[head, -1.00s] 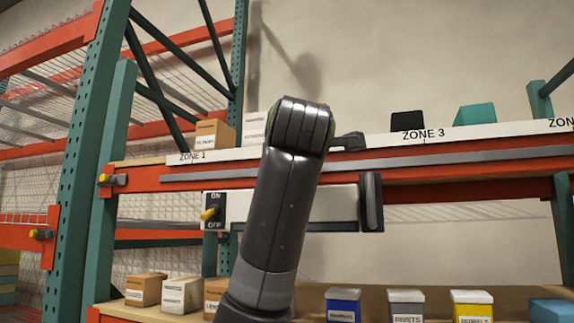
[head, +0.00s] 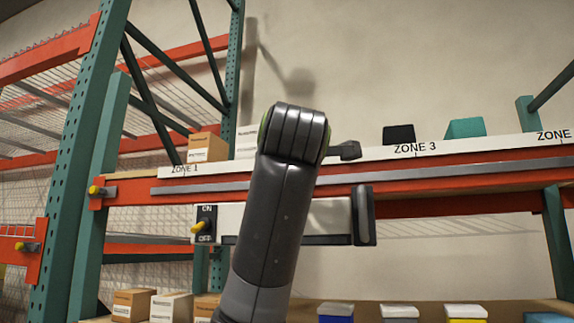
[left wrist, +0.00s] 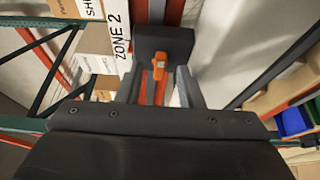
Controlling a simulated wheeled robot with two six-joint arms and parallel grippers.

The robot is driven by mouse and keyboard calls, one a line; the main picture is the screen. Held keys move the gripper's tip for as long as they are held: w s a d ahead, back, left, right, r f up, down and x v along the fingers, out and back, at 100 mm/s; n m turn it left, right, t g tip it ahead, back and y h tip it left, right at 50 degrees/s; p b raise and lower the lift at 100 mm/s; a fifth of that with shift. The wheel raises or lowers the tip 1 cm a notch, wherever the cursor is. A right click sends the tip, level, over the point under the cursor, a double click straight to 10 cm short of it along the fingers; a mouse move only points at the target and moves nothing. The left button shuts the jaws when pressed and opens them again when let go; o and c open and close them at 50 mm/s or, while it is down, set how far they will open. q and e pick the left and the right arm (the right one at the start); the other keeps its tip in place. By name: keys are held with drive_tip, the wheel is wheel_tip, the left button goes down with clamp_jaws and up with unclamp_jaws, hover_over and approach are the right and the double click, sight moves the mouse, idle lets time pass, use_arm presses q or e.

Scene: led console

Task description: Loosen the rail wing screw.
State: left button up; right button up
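The orange wing screw (left wrist: 159,67) shows in the left wrist view on the face of a dark block (left wrist: 178,42). My left gripper (left wrist: 159,86) is open, with one grey finger on each side of the screw's line. The screw appears between or just beyond the fingertips, and I see a gap on both sides of it. The grey rail (head: 450,173) runs along the orange shelf beam. My right gripper is in neither view.
A pale lamp bar (head: 325,218) hangs below the beam, with an ON/OFF switch (head: 205,224) at its left end. Cartons (head: 207,147) and dark and teal bins (head: 466,128) stand on the upper shelf. Labelled boxes (head: 171,307) line the lower shelf.

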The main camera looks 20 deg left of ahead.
use_arm(q)
drive_tip(key=b+v, duration=0.8)
drive_tip(key=v, duration=0.7)
drive_tip(key=shift+s+d, duration=0.25)
drive_tip(key=shift+s, duration=0.05)
drive_tip(key=shift+r, duration=0.1)
